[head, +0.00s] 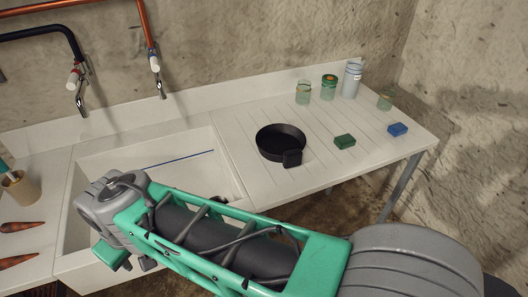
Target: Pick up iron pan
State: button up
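The iron pan (279,138) is black, round and shallow. It sits upright on the ribbed white drainboard to the right of the sink basin. A small black block-like piece (292,158) shows at its near rim; I cannot tell whether it is the handle or a separate thing. My arm crosses the foreground, in front of the basin and below the pan in the picture.
Green (344,141) and blue (397,129) blocks lie right of the pan. Several jars, including a tall one (351,80), stand behind. Taps (77,85) hang over the sink (90,172). A cup (20,188) and carrot-like items (20,227) are left.

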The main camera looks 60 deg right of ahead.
aim_at(285, 144)
jog(key=k, duration=0.55)
jog(key=z, duration=1.1)
jog(key=i, duration=0.5)
jog(key=z, duration=0.05)
